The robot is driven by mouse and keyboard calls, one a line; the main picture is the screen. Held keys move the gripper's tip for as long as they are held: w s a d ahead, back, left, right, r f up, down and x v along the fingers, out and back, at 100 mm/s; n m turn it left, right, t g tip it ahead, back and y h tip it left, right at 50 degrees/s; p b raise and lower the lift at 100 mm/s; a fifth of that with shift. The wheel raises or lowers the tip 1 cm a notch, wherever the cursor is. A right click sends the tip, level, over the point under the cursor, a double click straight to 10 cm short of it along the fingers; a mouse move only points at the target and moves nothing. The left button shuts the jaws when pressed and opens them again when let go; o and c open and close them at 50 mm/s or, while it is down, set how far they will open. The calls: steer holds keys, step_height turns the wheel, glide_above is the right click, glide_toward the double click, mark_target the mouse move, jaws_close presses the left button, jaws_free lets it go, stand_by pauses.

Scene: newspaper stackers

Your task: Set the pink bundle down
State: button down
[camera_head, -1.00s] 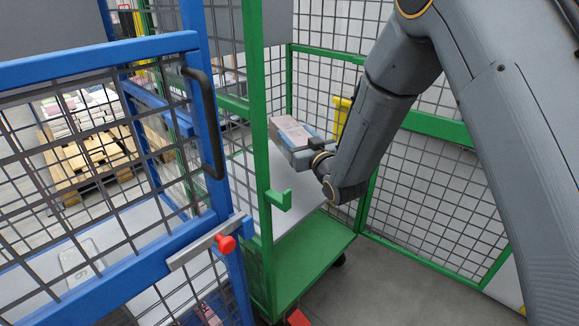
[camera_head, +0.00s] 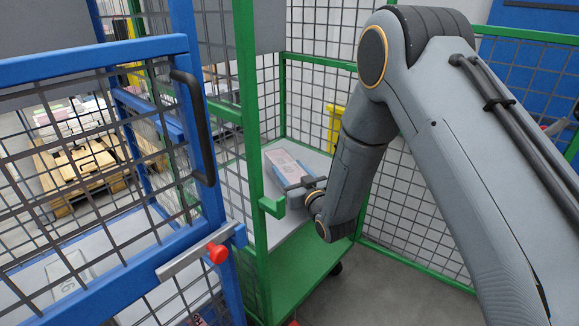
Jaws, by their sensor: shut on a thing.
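The pink bundle (camera_head: 287,164) is a flat stack with a pink top, inside the green mesh cart (camera_head: 262,203). It is low over the cart's grey shelf (camera_head: 290,232), at its back part; I cannot tell whether it touches the shelf. My gripper (camera_head: 291,190) is shut on the near end of the bundle. My wrist and the gripper body hide part of that end and the jaw tips.
A blue mesh cart (camera_head: 120,52) with a black handle and a red knob (camera_head: 217,253) stands at the left. A wooden pallet (camera_head: 75,172) with stacks lies behind it. Grey floor (camera_head: 375,290) is clear at the lower right.

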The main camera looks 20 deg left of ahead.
steer(key=c, duration=0.7)
jaws_free()
steer(key=shift+s+d+r, duration=0.1)
steer(key=shift+d, duration=0.05)
steer(key=p+v, duration=0.1)
steer(key=v, duration=1)
steer(key=shift+s+d, duration=0.25)
steer(key=shift+r, duration=0.15)
